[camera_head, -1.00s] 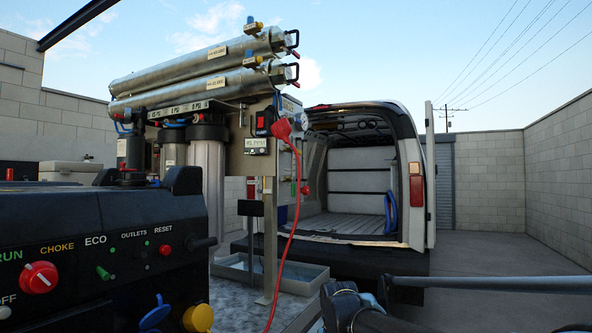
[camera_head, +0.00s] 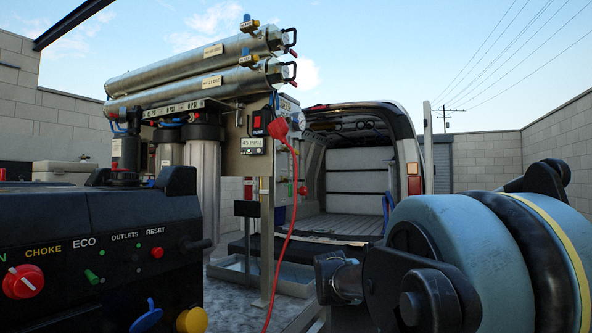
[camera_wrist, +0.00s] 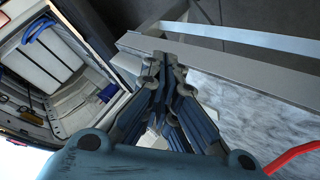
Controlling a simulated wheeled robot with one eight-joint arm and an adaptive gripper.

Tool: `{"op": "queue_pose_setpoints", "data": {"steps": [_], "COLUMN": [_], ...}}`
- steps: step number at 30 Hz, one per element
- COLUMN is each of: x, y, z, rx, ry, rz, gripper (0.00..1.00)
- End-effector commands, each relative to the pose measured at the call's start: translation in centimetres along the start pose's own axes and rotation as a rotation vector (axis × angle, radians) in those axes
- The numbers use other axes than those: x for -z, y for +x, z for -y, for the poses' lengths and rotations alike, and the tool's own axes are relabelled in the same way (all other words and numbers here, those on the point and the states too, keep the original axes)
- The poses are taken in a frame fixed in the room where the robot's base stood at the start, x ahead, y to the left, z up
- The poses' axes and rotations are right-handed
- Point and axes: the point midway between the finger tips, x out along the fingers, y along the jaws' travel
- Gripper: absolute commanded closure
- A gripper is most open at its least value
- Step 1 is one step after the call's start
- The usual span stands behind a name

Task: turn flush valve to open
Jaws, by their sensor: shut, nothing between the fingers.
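Two silver membrane tubes (camera_head: 195,62) lie stacked on a rack above filter housings (camera_head: 205,170). Small valves with blue and yellow parts (camera_head: 249,25) sit on top near their right ends. A small red knob (camera_head: 303,190) shows at the right edge of the panel under the tubes. I cannot tell which of these is the flush valve; no label for it is readable. My gripper (camera_wrist: 168,62) is shut and empty in the wrist view, its fingers over a grey metal rail, with no valve at the fingertips. My arm fills the lower right of the head view.
A generator (camera_head: 95,260) with knobs stands at the front left. A red cable (camera_head: 285,235) hangs from a red plug on the panel. An open van (camera_head: 345,185) stands behind the rack; it also shows in the wrist view (camera_wrist: 60,75). A tray (camera_head: 285,278) lies under the rack.

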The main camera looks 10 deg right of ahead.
Motion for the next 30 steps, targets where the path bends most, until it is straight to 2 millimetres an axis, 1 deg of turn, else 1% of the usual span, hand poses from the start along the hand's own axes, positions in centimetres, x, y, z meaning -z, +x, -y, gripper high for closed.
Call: {"op": "queue_pose_setpoints", "data": {"steps": [1,2,3,5,6,8,9,11,12,15,19,21,24,27,30], "x": [2.5,3.9,5.8,8.6,10.4,13.2,14.9,17.5,19.1,22.8,26.9,28.6,30.5,31.6,32.0], "y": [0.6,0.8,1.0,1.2,1.2,1.0,0.8,0.4,0.1,-0.9,-2.5,-3.4,-4.6,-5.5,-6.2], "z": [-2.4,-3.7,-5.3,-7.8,-9.3,-11.4,-12.8,-14.5,-15.6,-17.9,-19.8,-20.3,-20.5,-20.1,-19.5], "rx": [-0.062,-0.1,-0.152,-0.233,-0.289,-0.375,-0.433,-0.523,-0.585,-0.745,-0.961,-1.082,-1.258,-1.423,-1.562], "ry": [-0.063,-0.105,-0.163,-0.251,-0.312,-0.404,-0.465,-0.56,-0.621,-0.773,-0.97,-1.073,-1.21,-1.323,-1.407], "rz": [-0.062,-0.1,-0.149,-0.219,-0.264,-0.327,-0.367,-0.425,-0.46,-0.544,-0.64,-0.686,-0.749,-0.802,-0.844], "gripper": [1.0,1.0,1.0,1.0,1.0,1.0,1.0,1.0,1.0,1.0,1.0,1.0,1.0,1.0,1.0]}}
